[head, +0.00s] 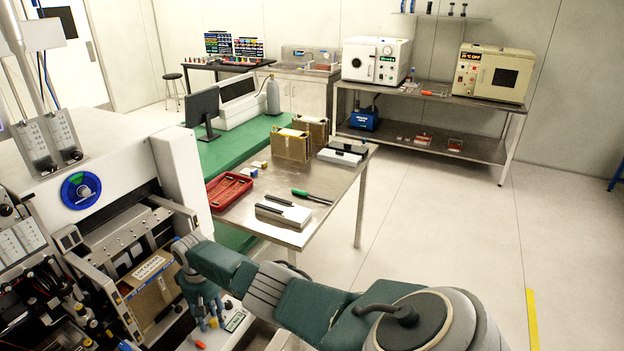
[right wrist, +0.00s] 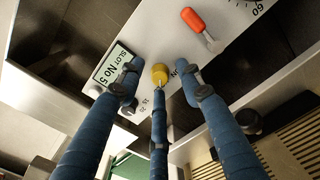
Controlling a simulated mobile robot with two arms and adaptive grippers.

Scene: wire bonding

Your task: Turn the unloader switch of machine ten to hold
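My right gripper (head: 205,318) reaches down over a small light panel at the machine's front, beside a brown magazine box (head: 152,283). In the right wrist view its three blue fingers (right wrist: 160,78) are spread. On the same panel are an orange-handled lever (right wrist: 193,20) and a display (right wrist: 114,66) reading "SLOT No 5". Any hold mark is not readable, and which control is the unloader switch I cannot tell. My left gripper is not in view.
The white machine (head: 177,165) has a blue round dial (head: 81,190). A steel table (head: 338,190) carries a red tray (head: 229,191), boxes and a green-handled tool (head: 311,196). Slatted brown material (right wrist: 290,147) lies close to the gripper's right.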

